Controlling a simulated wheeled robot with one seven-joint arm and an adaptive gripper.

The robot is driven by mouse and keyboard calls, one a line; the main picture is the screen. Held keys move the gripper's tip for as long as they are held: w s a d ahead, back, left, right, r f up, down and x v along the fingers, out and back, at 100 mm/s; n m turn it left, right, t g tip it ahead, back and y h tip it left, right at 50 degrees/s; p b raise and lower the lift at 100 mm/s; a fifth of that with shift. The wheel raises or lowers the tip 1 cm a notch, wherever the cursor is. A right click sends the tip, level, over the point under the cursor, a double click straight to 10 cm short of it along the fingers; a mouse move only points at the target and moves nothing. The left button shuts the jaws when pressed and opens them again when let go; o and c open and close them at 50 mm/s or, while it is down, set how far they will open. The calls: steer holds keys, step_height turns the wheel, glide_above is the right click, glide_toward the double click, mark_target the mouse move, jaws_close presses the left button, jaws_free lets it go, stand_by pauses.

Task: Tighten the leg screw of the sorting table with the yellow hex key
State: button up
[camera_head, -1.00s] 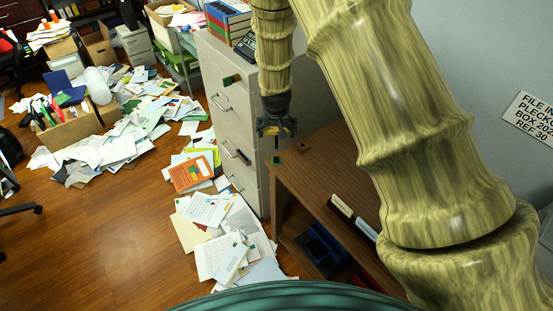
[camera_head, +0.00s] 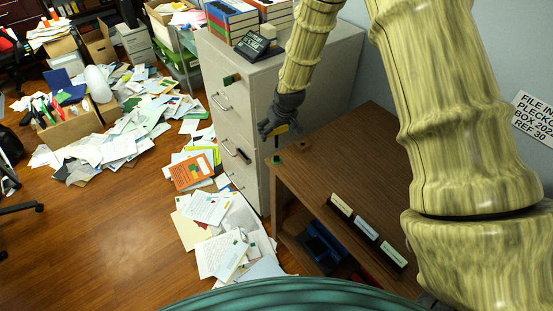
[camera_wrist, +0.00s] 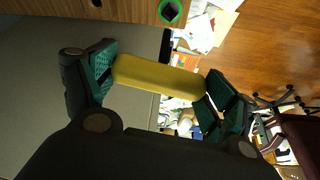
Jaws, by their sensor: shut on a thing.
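My gripper (camera_head: 281,130) is shut on the yellow handle of the hex key (camera_wrist: 158,76), which lies across between the two finger pads in the wrist view. The key's dark shaft (camera_head: 276,142) points down in the head view, with its tip a little above the corner of the table or apart from it by a small gap I cannot measure. The brown sorting table (camera_head: 350,165) has a green-ringed dark screw (camera_head: 277,160) at its near left corner. The ringed screw also shows at the wrist view's top edge (camera_wrist: 170,10).
A grey filing cabinet (camera_head: 237,105) stands right behind the table corner, with a black calculator-like device (camera_head: 252,46) and binders on top. Label blocks (camera_head: 366,228) stand along the table's front edge. Papers (camera_head: 215,225) litter the floor at left.

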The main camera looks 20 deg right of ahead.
steer(key=shift+n, duration=0.4)
steer(key=shift+d+n+y+p, duration=0.15)
steer(key=shift+n+y+p, duration=0.4)
steer(key=shift+n, duration=0.65)
steer(key=shift+n+g+y+p, duration=0.3)
steer(key=shift+n+g+y, duration=0.25)
steer(key=shift+n, duration=0.85)
steer(key=shift+s+a+f, duration=0.15)
steer(key=shift+s+a, duration=0.15)
steer(key=shift+a, duration=0.25)
steer(key=s+a+f+m+h+b, duration=0.1)
steer(key=s+a+f+m+b, duration=0.1)
steer(key=s, duration=0.7)
steer(key=s+a+f+m+t+h+b, duration=0.1)
steer(key=s+a+f+m+b, duration=0.1)
steer(key=s+m, duration=0.3)
steer(key=s+f, duration=0.1)
steer(key=s, duration=0.3)
steer(key=shift+f+m+h, duration=0.3)
steer(key=shift+h, duration=0.1)
